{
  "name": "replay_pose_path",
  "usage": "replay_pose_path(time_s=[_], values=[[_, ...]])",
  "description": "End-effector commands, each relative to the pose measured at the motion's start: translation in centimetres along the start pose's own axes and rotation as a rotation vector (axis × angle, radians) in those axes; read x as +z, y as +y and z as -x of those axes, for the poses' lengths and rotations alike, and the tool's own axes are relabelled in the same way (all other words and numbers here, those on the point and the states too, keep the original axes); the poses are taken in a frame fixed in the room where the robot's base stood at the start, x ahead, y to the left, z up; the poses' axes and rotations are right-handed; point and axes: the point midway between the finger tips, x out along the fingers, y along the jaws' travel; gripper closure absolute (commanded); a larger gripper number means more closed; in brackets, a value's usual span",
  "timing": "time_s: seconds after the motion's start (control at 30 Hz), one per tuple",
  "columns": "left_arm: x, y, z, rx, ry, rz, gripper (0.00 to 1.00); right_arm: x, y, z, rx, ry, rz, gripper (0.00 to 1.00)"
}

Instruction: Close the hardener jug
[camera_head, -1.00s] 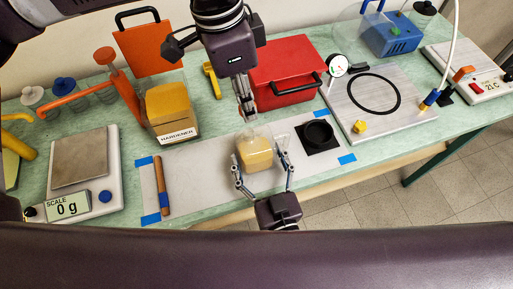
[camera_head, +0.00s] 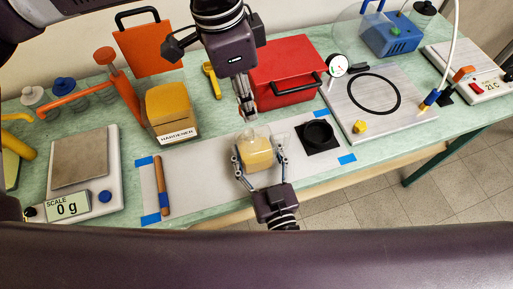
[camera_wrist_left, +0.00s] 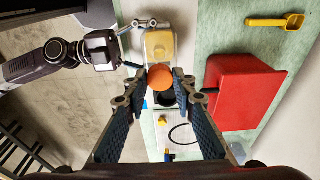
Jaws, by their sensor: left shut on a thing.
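A clear jug with pale yellow contents (camera_head: 258,153) stands on the light mat; it also shows in the left wrist view (camera_wrist_left: 160,46). My left gripper (camera_head: 247,108) is shut on a round orange cap (camera_wrist_left: 160,78), held just behind and above the jug in the head view. The cap is apart from the jug's top and mostly hidden in the head view. My right gripper (camera_head: 260,158) is open, its fingers on either side of the jug. A larger amber container (camera_head: 168,103) with a HARDENER label (camera_head: 178,136) stands to the left.
A red box (camera_head: 285,72) is behind right, a black round holder (camera_head: 318,134) on the mat's right. A scale (camera_head: 105,185) reading 0 g and a wooden stick (camera_head: 162,185) are on the left. The mat between stick and jug is clear.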

Motion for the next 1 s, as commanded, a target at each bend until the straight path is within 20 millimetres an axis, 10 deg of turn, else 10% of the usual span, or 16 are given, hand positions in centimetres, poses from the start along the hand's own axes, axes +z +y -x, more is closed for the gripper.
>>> replay_pose_path(time_s=[0.5, 1.0], values=[[0.8, 0.0, -4.9, 0.001, 0.001, 0.000, 0.84, 0.0, 0.0, 0.0, 0.000, 0.000, 0.000, 0.79], [0.8, 0.0, -4.9, -0.001, 0.001, 0.000, 0.84, 0.0, 0.0, 0.0, 0.000, 0.001, 0.000, 0.79]])
